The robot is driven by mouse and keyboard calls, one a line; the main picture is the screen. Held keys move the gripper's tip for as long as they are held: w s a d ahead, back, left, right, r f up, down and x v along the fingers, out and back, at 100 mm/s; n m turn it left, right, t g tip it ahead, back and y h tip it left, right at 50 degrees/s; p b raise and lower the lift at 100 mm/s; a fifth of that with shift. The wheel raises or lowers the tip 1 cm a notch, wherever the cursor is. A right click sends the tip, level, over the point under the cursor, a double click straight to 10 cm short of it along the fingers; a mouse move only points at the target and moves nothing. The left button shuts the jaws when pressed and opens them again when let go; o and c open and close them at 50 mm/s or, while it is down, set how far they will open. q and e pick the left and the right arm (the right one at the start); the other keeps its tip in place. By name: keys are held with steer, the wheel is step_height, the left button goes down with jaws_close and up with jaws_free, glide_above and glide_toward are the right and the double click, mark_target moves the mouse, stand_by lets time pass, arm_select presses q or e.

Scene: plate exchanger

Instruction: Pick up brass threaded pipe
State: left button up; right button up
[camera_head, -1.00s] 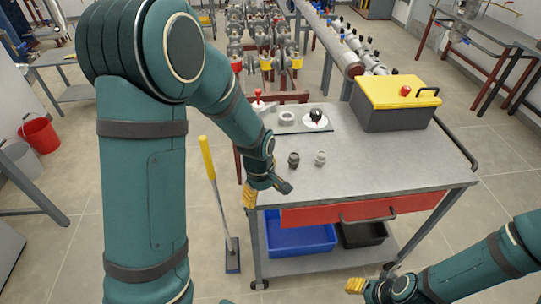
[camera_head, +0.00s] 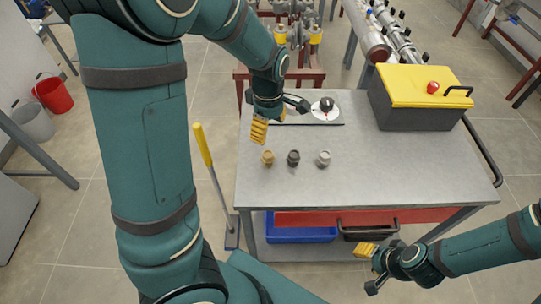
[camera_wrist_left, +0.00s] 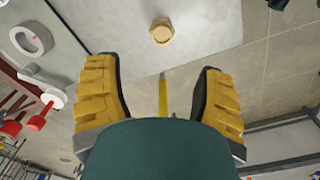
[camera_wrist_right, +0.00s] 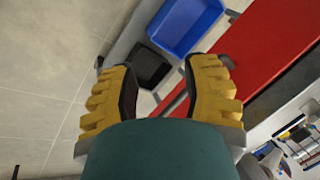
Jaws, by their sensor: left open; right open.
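The brass threaded pipe (camera_head: 267,158) is a short gold fitting on the grey cart top, leftmost in a row of three. In the left wrist view the brass pipe (camera_wrist_left: 161,32) lies beyond the fingertips, roughly between them and apart from them. My left gripper (camera_head: 268,124) is above the cart's left side, behind the pipe in the head view. Its fingers (camera_wrist_left: 157,66) are spread with nothing between them. My right gripper (camera_head: 367,268) is open and empty in front of the cart, below its top; its fingers also show in the right wrist view (camera_wrist_right: 163,68).
A dark fitting (camera_head: 293,158) and a silver one (camera_head: 323,158) stand close right of the brass pipe. A yellow-lidded toolbox (camera_head: 425,105) is at the back right. The cart top (camera_head: 400,175) is clear at the front right. A yellow-handled tool (camera_head: 203,145) stands left of the cart.

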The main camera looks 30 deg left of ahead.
arm_select(q)
steer(key=b, duration=0.1)
glide_above(268, 154)
steer(key=f, duration=0.5)
steer(key=shift+w+f, duration=0.25)
steer(key=shift+f, duration=0.15)
steer(key=f, duration=0.1)
steer(key=f+b, duration=0.1)
steer(key=f, duration=0.1)
steer(key=f+b, duration=0.1)
steer(key=f, duration=0.1)
steer(key=shift+s, duration=0.25)
steer(key=shift+f, duration=0.3)
steer(key=shift+c, duration=0.2)
jaws_close()
